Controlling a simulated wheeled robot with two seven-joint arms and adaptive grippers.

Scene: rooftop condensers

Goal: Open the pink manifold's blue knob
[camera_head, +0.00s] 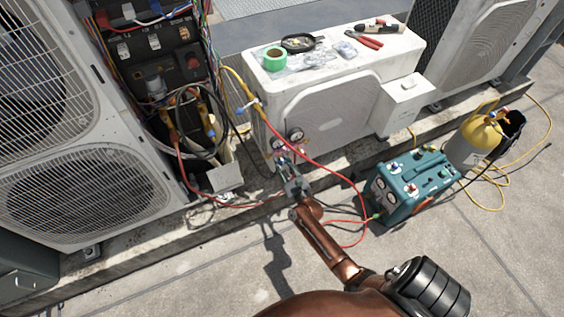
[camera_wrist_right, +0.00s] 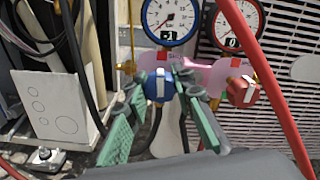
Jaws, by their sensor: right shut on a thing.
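The pink manifold (camera_wrist_right: 208,78) hangs in front of the white condenser's grille, with a blue-rimmed gauge (camera_wrist_right: 170,20) and a red-rimmed gauge (camera_wrist_right: 238,25) above it. Its blue knob (camera_wrist_right: 160,86) faces the right wrist camera, with a white mark on its front. My right gripper (camera_wrist_right: 162,98) is shut on the blue knob, a green-padded finger on each side. A red knob (camera_wrist_right: 242,92) sits to the right of it. In the head view my right gripper (camera_head: 294,184) reaches the manifold (camera_head: 286,152), and the blue knob is too small to make out. My left gripper is not in view.
A red hose (camera_wrist_right: 272,85) passes close on the right of the gripper. A teal machine (camera_head: 412,184) and a yellow cylinder (camera_head: 478,138) stand at the right. An open, wired condenser unit (camera_head: 85,150) stands at the left. Tape and tools lie on the white condenser (camera_head: 265,78).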

